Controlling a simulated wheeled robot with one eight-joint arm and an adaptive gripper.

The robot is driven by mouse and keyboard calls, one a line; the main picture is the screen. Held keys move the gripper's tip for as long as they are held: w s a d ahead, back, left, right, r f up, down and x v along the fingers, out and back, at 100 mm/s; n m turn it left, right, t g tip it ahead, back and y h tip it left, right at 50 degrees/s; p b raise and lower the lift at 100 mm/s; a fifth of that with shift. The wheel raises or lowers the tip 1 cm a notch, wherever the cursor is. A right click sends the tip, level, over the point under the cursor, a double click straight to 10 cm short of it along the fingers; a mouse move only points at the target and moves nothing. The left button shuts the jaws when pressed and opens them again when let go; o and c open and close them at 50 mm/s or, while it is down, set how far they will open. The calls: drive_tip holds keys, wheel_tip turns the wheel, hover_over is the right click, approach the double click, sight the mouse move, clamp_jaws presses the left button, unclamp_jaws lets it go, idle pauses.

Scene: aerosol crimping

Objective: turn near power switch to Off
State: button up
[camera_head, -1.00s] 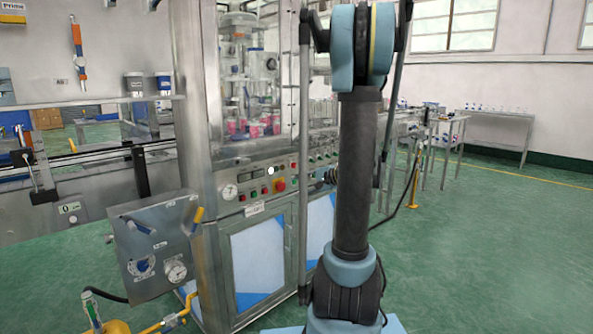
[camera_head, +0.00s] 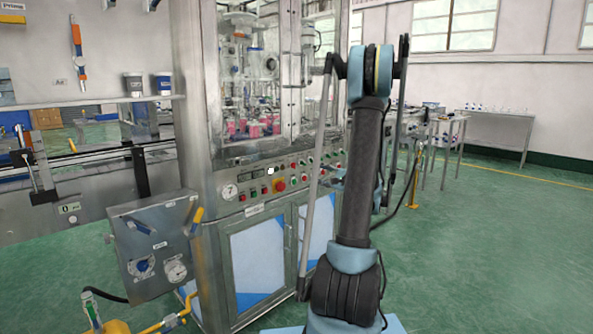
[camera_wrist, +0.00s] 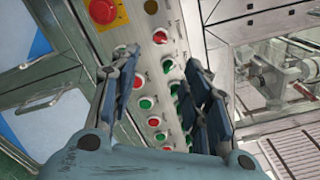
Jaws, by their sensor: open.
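The control panel (camera_head: 240,187) is a sloping metal strip on the front of the glass-sided machine. It carries a red knob on a yellow plate (camera_head: 279,185), which also shows in the wrist view (camera_wrist: 103,10), and rows of red and green buttons (camera_wrist: 148,102). I cannot tell which control is the near power switch. My gripper (camera_wrist: 160,72) is open and empty, its fingers apart over the button rows. In the head view my arm largely hides it.
A grey box with a gauge and dial (camera_head: 155,250) stands at the front left, with yellow-handled pipework below. Glass doors (camera_head: 265,80) rise above the panel and cabinet doors (camera_head: 258,262) lie below. Green floor (camera_head: 480,250) is clear to the right.

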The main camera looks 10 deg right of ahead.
sight(294, 165)
drive_tip(key=x, duration=1.5)
drive_tip(key=shift+w+a, duration=0.1)
clamp_jaws()
